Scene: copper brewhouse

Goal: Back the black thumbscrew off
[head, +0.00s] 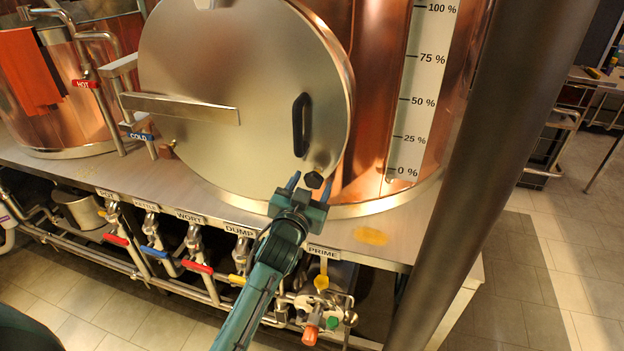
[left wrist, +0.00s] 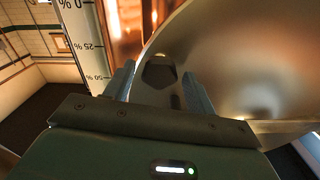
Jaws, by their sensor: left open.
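The black thumbscrew (head: 314,180) sits at the lower right edge of the round steel door (head: 240,70) on the copper vessel. My left gripper (head: 309,186) is open, with its two blue fingers pointing up at the thumbscrew, one on each side of it. In the left wrist view the dark knob of the thumbscrew (left wrist: 159,72) shows between the open fingers (left wrist: 160,85). I cannot tell whether the fingers touch it. My right gripper is not in view.
A black door handle (head: 301,125) is just above the thumbscrew. A white level scale (head: 420,90) is to the right. Below the steel ledge (head: 215,205) are pipes and several coloured valve levers. A thick dark column (head: 490,150) stands at the right.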

